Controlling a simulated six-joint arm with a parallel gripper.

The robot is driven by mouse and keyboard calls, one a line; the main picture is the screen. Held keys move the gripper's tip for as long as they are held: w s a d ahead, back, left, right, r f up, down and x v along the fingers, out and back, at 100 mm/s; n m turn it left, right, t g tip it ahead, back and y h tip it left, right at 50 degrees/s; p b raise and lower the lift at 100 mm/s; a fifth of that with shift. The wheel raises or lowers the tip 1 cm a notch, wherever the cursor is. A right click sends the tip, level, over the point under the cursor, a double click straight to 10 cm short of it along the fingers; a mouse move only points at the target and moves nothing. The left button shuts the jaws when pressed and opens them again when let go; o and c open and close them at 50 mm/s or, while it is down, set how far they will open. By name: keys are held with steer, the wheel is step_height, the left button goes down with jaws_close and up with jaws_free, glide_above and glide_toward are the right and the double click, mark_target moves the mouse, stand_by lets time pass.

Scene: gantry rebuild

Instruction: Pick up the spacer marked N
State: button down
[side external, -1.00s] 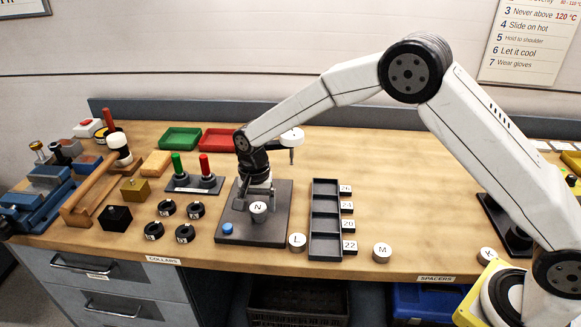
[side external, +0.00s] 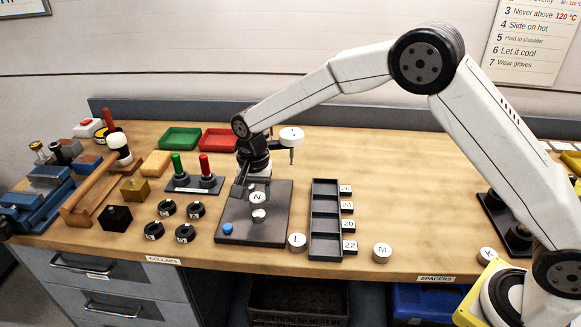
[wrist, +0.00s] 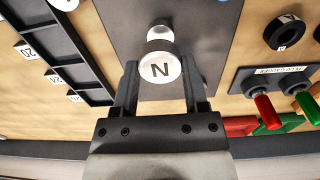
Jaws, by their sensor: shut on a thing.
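The spacer marked N (side external: 257,197) is a pale round disc with a dark letter on its top. My gripper (side external: 247,189) is shut on it, and the spacer is held above the dark square plate (side external: 275,195). In the wrist view the N spacer (wrist: 160,70) sits between the two fingertips of my gripper (wrist: 160,76). A short silver post (side external: 259,215) shows on the plate just below the spacer; it also shows in the wrist view (wrist: 160,32).
Spacers L (side external: 297,241) and M (side external: 382,252) stand near the front edge. A dark slotted tray (side external: 325,255) is right of the plate. Black collars (side external: 167,208) and a stand with green and red handles (side external: 194,184) lie left. Table behind the tray is largely clear.

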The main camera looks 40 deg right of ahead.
mark_target(258, 197)
steer(key=shift+r, duration=2.25)
